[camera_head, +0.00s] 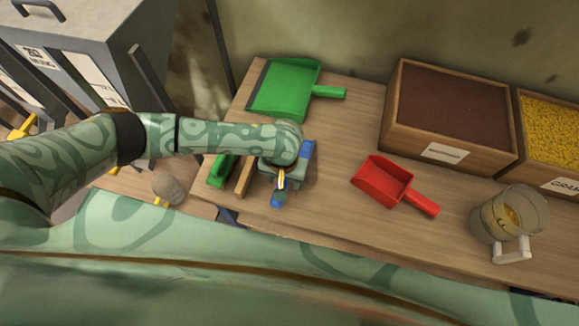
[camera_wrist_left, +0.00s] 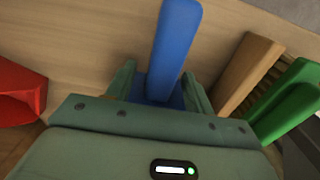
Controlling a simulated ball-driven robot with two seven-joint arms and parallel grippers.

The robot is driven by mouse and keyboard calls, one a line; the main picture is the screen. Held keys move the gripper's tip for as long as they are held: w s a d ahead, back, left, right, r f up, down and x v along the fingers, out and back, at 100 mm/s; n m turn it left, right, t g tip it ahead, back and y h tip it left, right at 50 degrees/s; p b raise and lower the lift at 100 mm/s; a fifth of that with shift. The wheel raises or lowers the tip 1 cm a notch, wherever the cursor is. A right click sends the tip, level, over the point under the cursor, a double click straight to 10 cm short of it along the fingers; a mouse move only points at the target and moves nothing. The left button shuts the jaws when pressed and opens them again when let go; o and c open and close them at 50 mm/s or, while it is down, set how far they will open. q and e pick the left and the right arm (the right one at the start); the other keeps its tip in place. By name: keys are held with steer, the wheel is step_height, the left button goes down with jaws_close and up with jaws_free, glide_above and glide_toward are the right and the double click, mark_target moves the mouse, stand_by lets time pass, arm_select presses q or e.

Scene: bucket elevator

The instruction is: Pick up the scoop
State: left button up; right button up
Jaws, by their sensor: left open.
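The red scoop (camera_head: 383,182) lies on the wooden table right of my left gripper, its handle pointing toward the lower right. Part of it also shows at the left edge of the wrist view (camera_wrist_left: 20,95). My left gripper (camera_wrist_left: 158,90) is open over a blue object, apart from the red scoop. The blue object's handle (camera_wrist_left: 176,40) runs between the two fingers; its lower part is hidden by the gripper. In the head view its ends (camera_head: 307,150) show on either side of the gripper. My right gripper is not in view.
A green dustpan (camera_head: 285,88) lies behind my left arm. A wooden handle (camera_wrist_left: 248,72) and green handle (camera_wrist_left: 290,100) lie beside the gripper. A brown-filled box (camera_head: 449,152), yellow grain box (camera_head: 535,155) and clear jug (camera_head: 488,222) stand to the right. Table between gripper and red scoop is clear.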

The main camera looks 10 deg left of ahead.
arm_select(q)
steer(key=shift+r, duration=0.1)
jaws_close()
steer(key=r+p, duration=0.1)
steer(key=r, duration=0.2)
steer(key=r+p, duration=0.1)
steer(key=shift+s+d+r+p, duration=0.15)
steer(key=shift+d+p, duration=0.1)
steer(key=shift+p, duration=0.1)
steer(key=s+d+r+p, duration=0.5)
steer(key=s+d+r, duration=0.3)
steer(key=d, duration=0.3)
steer(key=shift+r, duration=0.35)
